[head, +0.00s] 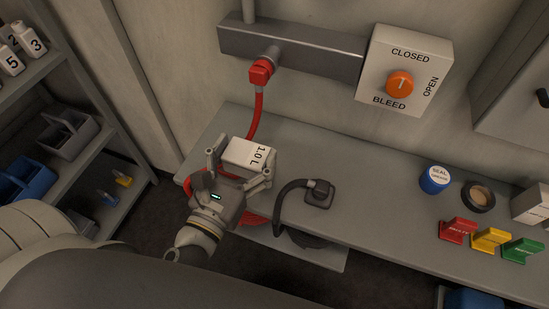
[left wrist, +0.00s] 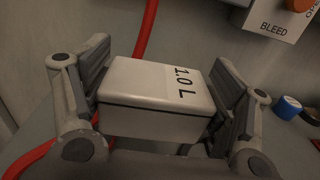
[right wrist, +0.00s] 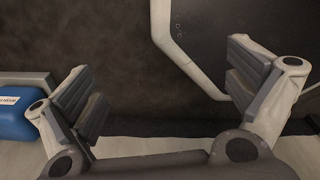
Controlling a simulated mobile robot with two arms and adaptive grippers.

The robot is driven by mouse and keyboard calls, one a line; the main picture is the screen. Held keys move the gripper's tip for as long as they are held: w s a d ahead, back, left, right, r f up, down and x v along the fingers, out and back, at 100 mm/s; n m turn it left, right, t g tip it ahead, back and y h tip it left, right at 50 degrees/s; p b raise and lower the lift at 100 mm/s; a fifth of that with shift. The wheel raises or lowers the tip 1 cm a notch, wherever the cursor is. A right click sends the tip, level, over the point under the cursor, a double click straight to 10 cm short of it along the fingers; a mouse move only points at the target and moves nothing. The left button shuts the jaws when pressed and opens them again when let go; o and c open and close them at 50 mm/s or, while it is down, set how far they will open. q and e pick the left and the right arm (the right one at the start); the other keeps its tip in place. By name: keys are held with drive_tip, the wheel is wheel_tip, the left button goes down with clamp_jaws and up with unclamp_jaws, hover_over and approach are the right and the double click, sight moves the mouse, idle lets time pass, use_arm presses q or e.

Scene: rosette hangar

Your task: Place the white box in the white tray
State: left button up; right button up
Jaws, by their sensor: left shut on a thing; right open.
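The white box (head: 247,155), marked "1.0 L", is between the fingers of my left gripper (head: 241,166), which is shut on it. In the left wrist view the box (left wrist: 150,92) sits level between both finger pads. It shows over the left end of the grey bench; I cannot tell whether it touches the bench. My right gripper (right wrist: 162,88) is open and empty in the right wrist view, facing a dark surface; it is not in the head view. I cannot make out a white tray in any view.
A red hose (head: 254,115) runs behind the box and a black cable (head: 287,190) beside it. A shelf with a blue bin (head: 27,179) stands left.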

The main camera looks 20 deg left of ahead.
sight(258, 146)
use_arm(q)
drive_tip(key=w, duration=0.2)
drive_tip(key=w+d+f+p, duration=0.1)
drive_tip(key=shift+w+f, duration=0.1)
drive_tip(key=shift+w, duration=0.25)
drive_tip(key=w+f, duration=0.1)
drive_tip(key=w+d+f+b, duration=0.1)
drive_tip(key=f, duration=0.1)
drive_tip(key=w+f, duration=0.2)
drive_tip(key=shift+d+f+b, duration=0.15)
drive_tip(key=shift+f+b, duration=0.05)
drive_tip(key=shift+b, duration=0.2)
drive_tip(key=shift+w+f, duration=0.1)
drive_tip(key=shift+w, duration=0.05)
drive_tip(key=shift+w+d+f, duration=0.1)
drive_tip(key=shift+f, duration=0.1)
drive_tip(key=f+b, duration=0.3)
drive_tip(key=shift+w+f, duration=0.25)
drive_tip(key=shift+f, duration=0.15)
drive_tip(key=shift+r, duration=0.15)
use_arm(e)
drive_tip(key=f, duration=0.1)
drive_tip(key=w+f, duration=0.1)
drive_tip(key=shift+a+f, duration=0.1)
drive_tip(key=shift+f, duration=0.3)
